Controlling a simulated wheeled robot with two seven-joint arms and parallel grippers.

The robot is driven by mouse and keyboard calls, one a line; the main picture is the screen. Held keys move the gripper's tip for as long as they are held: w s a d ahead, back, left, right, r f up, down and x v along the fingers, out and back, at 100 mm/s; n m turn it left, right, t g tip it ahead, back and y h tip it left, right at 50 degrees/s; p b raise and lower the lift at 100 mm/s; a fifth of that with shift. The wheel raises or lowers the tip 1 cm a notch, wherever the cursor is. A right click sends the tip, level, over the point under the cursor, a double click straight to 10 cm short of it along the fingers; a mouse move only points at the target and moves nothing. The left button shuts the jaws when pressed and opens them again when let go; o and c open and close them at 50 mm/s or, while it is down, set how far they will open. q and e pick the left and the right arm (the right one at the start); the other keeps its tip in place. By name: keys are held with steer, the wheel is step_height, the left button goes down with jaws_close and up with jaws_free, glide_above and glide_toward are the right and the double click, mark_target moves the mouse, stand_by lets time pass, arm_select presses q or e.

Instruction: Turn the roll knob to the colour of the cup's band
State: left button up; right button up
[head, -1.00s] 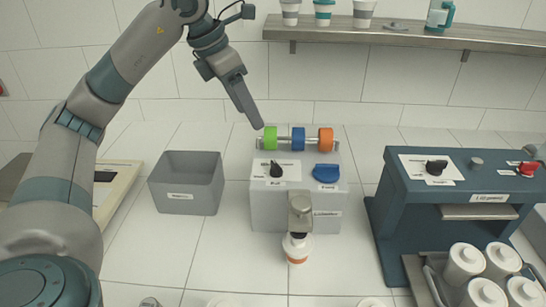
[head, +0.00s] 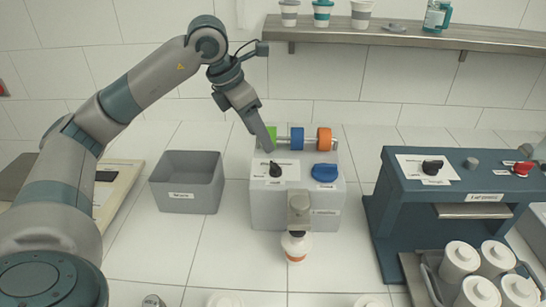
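The grey filler machine (head: 262,205) stands mid-counter with a green roll (head: 272,133), a blue roll (head: 297,138) and an orange roll (head: 324,138) on a bar at its back. A black knob (head: 276,169) sits on the left of its sloped top, pointer tilted up-left. Its small labels are too small to read surely. A white cup (head: 295,246) with an orange band stands under the spout (head: 299,207).
A blue knob (head: 325,172) sits right of the black one. A grey bin (head: 187,183) stands left of the machine. A dark blue machine (head: 440,205) with its own black knob (head: 432,167) stands right. A shelf (head: 400,35) with cups runs above.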

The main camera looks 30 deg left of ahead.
mark_target(275, 164)
arm_select(q)
steer(key=p+x, duration=0.2)
steer(key=x, duration=0.8)
steer(key=shift+w+f, duration=0.1)
steer(key=shift+f, duration=0.1)
steer(key=c, duration=1.1)
